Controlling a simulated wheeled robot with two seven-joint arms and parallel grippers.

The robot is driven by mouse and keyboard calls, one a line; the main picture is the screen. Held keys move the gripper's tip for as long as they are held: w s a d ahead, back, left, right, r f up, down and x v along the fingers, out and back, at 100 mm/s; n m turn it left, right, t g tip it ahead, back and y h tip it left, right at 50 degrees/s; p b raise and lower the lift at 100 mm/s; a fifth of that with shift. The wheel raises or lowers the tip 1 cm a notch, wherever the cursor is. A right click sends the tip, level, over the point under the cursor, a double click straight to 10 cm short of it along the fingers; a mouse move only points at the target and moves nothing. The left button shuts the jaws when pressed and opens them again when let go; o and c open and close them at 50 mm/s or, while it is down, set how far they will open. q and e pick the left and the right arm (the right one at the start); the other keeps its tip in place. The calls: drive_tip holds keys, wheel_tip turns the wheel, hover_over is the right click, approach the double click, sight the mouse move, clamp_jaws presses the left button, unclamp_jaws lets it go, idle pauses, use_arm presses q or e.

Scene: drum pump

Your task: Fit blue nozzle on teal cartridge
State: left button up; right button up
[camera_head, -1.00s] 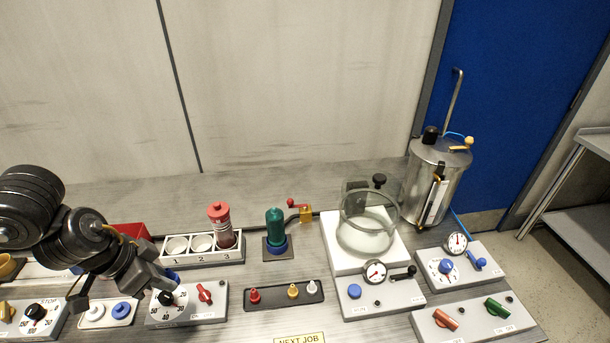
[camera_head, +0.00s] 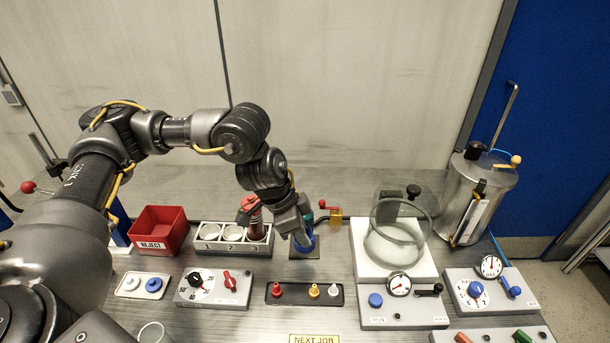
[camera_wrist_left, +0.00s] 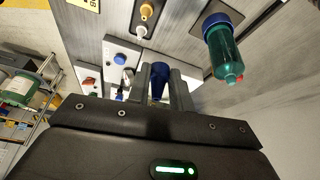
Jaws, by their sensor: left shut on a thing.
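My left gripper (camera_head: 302,236) is shut on the blue nozzle, which shows between its fingers in the left wrist view (camera_wrist_left: 158,78). The teal cartridge (camera_wrist_left: 224,52) stands upright in a blue collar (camera_wrist_left: 221,20), and its narrow tip points toward the wrist camera. In the wrist view the nozzle is left of the cartridge and apart from it. In the head view my gripper is in front of the cartridge and hides most of it; the exact gap cannot be told there. My right gripper is not in view.
A rack (camera_head: 232,246) with a red cartridge (camera_head: 255,222) stands close left of my gripper. A dark tray (camera_head: 290,299) holds red, yellow and white nozzles. A glass chamber (camera_head: 395,238) on a white base is to the right. A red reject bin (camera_head: 158,230) is at left.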

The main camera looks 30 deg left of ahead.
use_arm(q)
drive_tip(key=w+a+r+p, duration=0.2)
drive_tip(key=w+a+r, duration=0.3)
drive_tip(key=w, duration=0.5)
drive_tip(key=shift+a+r+p, duration=0.3)
drive_tip(key=shift+a+r, duration=0.1)
drive_tip(key=shift+a, duration=0.25)
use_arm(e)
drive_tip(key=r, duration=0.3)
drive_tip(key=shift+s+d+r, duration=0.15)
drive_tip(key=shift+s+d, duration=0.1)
use_arm(q)
drive_tip(key=shift+f, duration=0.1)
wheel_tip(320, 180, down, 4)
drive_tip(key=b, duration=0.4)
drive_tip(key=shift+f, duration=0.6)
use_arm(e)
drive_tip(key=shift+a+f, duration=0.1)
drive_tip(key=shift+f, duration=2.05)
use_arm(q)
drive_tip(key=shift+w+p, duration=0.1)
drive_tip(key=shift+p, duration=0.45)
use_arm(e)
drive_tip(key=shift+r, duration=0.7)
use_arm(q)
drive_tip(key=shift+f+p, duration=0.6)
drive_tip(key=shift+f, duration=0.5)
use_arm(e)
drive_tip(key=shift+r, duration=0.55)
